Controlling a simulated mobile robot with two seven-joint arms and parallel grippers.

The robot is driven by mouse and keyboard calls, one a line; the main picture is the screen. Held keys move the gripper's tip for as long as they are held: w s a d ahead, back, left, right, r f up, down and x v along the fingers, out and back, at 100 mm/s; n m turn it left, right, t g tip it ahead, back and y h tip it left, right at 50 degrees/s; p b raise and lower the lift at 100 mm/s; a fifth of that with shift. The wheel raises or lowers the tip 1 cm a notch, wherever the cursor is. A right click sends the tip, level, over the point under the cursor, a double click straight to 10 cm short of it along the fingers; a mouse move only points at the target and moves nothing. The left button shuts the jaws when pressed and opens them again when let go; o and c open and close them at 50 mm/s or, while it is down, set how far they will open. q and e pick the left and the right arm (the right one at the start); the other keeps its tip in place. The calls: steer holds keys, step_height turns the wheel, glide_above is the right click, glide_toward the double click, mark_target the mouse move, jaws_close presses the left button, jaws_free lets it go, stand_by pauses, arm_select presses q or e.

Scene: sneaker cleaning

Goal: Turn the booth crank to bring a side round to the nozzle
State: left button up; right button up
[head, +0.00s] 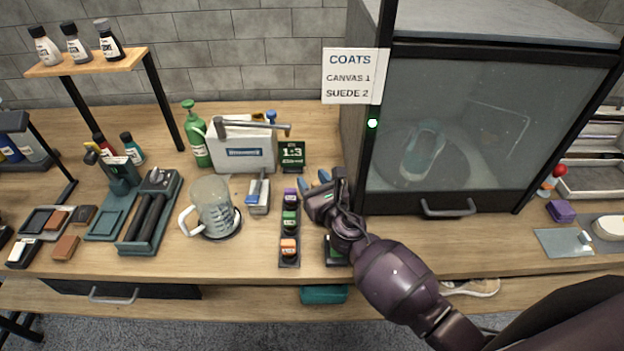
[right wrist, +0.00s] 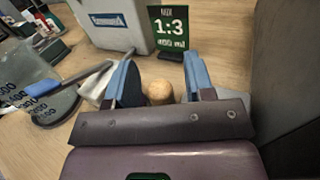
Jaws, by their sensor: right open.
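The spray booth (head: 450,203) stands at the right with its glass front closed. Behind the hazy glass a pale teal shoe (head: 428,140) sits on a round turntable. My right gripper (head: 313,184) is at the booth's left side, above the table. In the right wrist view, a round wooden knob (right wrist: 158,92), apparently the crank's handle, shows between the open fingers (right wrist: 160,85). I cannot tell whether the fingers touch it. The rest of the crank is hidden behind my gripper and arm. My left gripper is not in view.
A coats sign (head: 350,76) hangs on the booth.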

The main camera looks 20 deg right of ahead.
steer(key=shift+w, duration=0.35)
jaws_close()
steer(key=shift+w+d+m+h, duration=0.1)
steer(key=shift+w+m+h, duration=0.15)
steer(key=shift+m+h, duration=0.5)
steer(key=shift+w+d+m+h, duration=0.1)
steer(key=shift+w+m+h, duration=0.25)
steer(key=shift+h, duration=0.6)
steer(key=shift+w+d+m+h, duration=0.15)
steer(key=shift+m+h, duration=0.45)
steer(key=shift+h, duration=0.4)
jaws_free()
